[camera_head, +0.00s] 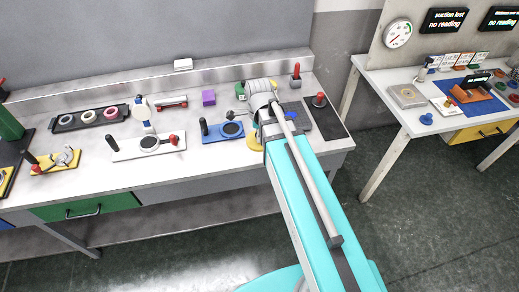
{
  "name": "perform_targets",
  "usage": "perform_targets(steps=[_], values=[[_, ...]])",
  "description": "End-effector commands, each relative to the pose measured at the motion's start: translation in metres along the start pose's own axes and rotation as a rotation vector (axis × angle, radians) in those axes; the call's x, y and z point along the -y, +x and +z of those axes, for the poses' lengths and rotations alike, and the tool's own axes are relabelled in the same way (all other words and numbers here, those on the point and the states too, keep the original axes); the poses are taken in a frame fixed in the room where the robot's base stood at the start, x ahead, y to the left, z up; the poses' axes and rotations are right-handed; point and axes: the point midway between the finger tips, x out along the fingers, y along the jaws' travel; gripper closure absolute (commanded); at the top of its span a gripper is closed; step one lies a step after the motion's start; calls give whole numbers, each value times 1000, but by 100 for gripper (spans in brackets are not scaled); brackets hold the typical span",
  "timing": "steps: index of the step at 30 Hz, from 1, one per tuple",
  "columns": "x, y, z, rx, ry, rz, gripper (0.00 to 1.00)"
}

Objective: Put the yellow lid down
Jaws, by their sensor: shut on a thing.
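A yellow lid (253,143) shows as a yellow patch at the left side of my arm's end, over the front part of the long white bench (215,170). My wrist and arm hide the rest of it. My gripper (257,128) is mostly hidden by my wrist. It is shut on the lid, though the contact is hard to see. I cannot tell whether the lid touches the bench top.
A blue plate with a black disc (224,130) lies just left of my gripper. A white plate with a ring (148,145) lies farther left. A dark mat (328,122) with a red-topped piece is at the right. Bare bench shows along the front edge.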

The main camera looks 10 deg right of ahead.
Motion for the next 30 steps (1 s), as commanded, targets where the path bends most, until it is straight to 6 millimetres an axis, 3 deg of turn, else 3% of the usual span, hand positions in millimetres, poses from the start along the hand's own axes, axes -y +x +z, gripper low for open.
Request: perform_targets(steps=[1, 6, 17, 23, 30], values=[[-12, 11, -8, 0, 23, 0, 100], [-28, 21, -24, 0, 87, 0, 100], [-30, 21, -28, 0, 103, 0, 100], [-23, 25, -26, 0, 102, 0, 100], [10, 41, -22, 0, 102, 0, 100]])
